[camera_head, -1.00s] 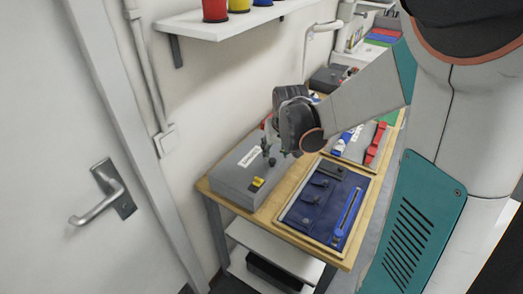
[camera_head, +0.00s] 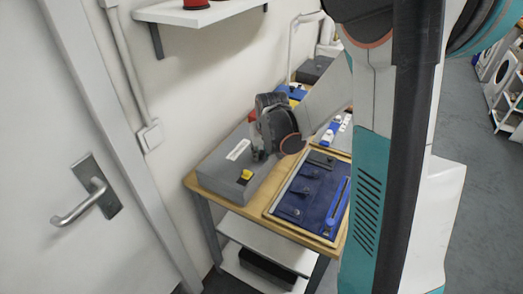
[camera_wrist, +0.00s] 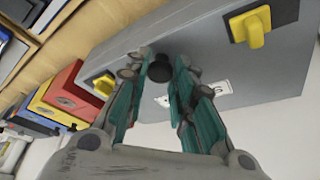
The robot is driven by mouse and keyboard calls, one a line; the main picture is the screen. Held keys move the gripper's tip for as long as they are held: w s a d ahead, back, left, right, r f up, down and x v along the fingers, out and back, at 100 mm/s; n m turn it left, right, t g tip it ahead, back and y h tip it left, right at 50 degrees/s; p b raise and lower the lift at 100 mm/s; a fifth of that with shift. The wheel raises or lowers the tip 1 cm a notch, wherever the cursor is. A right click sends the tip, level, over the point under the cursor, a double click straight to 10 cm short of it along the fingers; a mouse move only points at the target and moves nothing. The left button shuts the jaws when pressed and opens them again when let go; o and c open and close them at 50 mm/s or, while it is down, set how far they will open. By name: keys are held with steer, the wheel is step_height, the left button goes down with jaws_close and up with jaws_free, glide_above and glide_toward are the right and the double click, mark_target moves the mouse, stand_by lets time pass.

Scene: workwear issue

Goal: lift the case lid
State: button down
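The grey case (camera_head: 210,181) sits on the left part of the wooden bench, its lid looking closed. A white label (camera_head: 237,150) and a yellow latch (camera_head: 246,175) show on it. In the wrist view the grey case (camera_wrist: 215,55) fills the upper right, with yellow latches (camera_wrist: 256,32) at two places. My gripper (camera_wrist: 160,64) is open, its green-padded fingers on either side of a round black knob (camera_wrist: 159,70) on the case. I cannot tell whether the fingers touch the knob. The fingers partly hide the label (camera_wrist: 222,88). My gripper (camera_head: 260,156) is small and dark in the head view.
Red, yellow and blue bins (camera_wrist: 72,92) stand beyond the case. A wall shelf (camera_head: 195,14) is above, and a door (camera_head: 60,130) is at left.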

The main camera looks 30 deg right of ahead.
mark_target(246, 154)
steer(key=shift+r, duration=0.15)
steer(key=shift+w+a+r+g+p, duration=0.2)
steer(key=shift+w+r+g+p, duration=0.1)
steer(key=shift+r+p, duration=0.2)
steer(key=w+a+r+g+h+p, duration=0.2)
steer(key=w+a+r+g+p, duration=0.1)
steer(key=w+r, duration=0.3)
steer(key=shift+w+a+r+n+p, duration=0.15)
steer(key=shift+a+r+n+p, duration=0.15)
steer(key=shift+a+r+p, duration=0.35)
steer(key=shift+r, duration=0.15)
